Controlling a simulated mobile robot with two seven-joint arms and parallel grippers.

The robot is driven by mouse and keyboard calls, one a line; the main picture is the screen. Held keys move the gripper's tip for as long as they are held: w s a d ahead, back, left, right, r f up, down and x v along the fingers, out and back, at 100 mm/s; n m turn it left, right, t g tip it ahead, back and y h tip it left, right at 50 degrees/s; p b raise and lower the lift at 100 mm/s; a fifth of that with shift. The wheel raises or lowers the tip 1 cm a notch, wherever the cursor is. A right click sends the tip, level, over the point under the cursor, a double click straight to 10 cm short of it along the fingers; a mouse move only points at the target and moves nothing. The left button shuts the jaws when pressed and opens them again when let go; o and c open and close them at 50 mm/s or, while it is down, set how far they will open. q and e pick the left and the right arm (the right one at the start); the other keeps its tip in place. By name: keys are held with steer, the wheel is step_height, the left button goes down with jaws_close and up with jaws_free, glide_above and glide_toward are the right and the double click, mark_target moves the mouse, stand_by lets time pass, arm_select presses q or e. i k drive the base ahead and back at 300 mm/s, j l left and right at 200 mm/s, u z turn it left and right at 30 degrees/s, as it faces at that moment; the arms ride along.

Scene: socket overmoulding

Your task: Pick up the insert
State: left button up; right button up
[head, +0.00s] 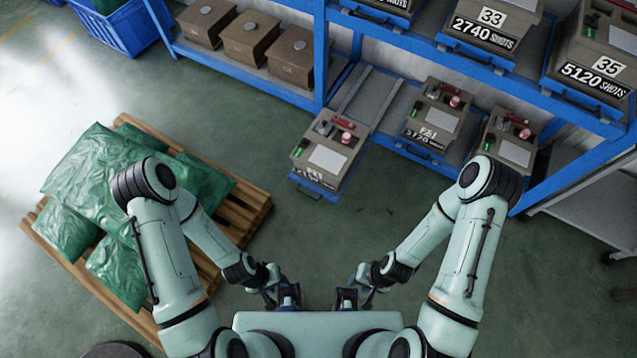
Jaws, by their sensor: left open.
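Several brown block-shaped units are in the head view, and I cannot tell for certain which one is the insert. One brown block (326,148) with a pale label, a red part and a green part sits on a blue tray (318,184) that is pulled out from the rack's lower level. My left gripper (289,298) is open, low in front of my body and well apart from this block. My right gripper (346,299) is close beside it to the right, small and dark, and its jaws are not clear. Nothing shows in either gripper.
A blue rack (319,60) holds more blocks, some marked 33 (487,24) and 35 (592,62). Green sacks (92,178) lie on a wooden pallet (250,207) at the left. A blue crate (118,30) stands at top left. Floor between the pallet and rack is clear.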

mark_target(324, 129)
steer(key=u, duration=0.4)
steer(key=i+l+u, duration=0.1)
steer(key=u, duration=0.25)
steer(key=l+u, duration=0.15)
steer(key=u, duration=0.25)
steer(key=l+u, duration=0.1)
steer(key=u, duration=0.3)
steer(key=l+u, duration=0.35)
steer(key=l, duration=0.15)
steer(key=l+u, duration=0.35)
steer(key=l, duration=0.2)
steer(key=k+l, duration=0.1)
steer(key=l, duration=0.3)
steer(key=l+u, duration=0.1)
steer(key=l, duration=0.25)
steer(key=k+l, duration=0.15)
steer(key=l, duration=0.2)
steer(key=k+l+u, duration=0.1)
steer(key=l, duration=0.3)
